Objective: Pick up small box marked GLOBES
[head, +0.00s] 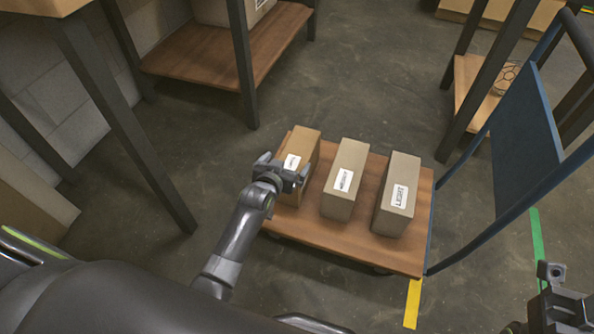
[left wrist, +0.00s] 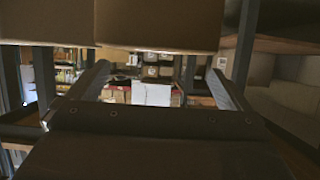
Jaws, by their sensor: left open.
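Three tan cardboard boxes stand in a row on a wooden cart deck (head: 330,233). The left box (head: 308,146) has a white label that I cannot read. The middle box (head: 346,180) has a small label too unclear to read. The right box (head: 398,195) has a label that seems to read LIGHT. I cannot tell which box is marked GLOBES. My left gripper (head: 285,176) is open at the near side of the left box; contact is unclear. In the left wrist view its fingers (left wrist: 155,88) are spread with nothing held between them. My right gripper (head: 566,300) is partly in view at the lower right.
The cart's blue handle frame (head: 520,150) rises on the right. A wooden-shelved rack (head: 205,55) stands behind, and a dark table leg (head: 125,120) is at the left. Another shelf unit (head: 475,90) is at the upper right. Bare floor (head: 365,90) lies behind the cart.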

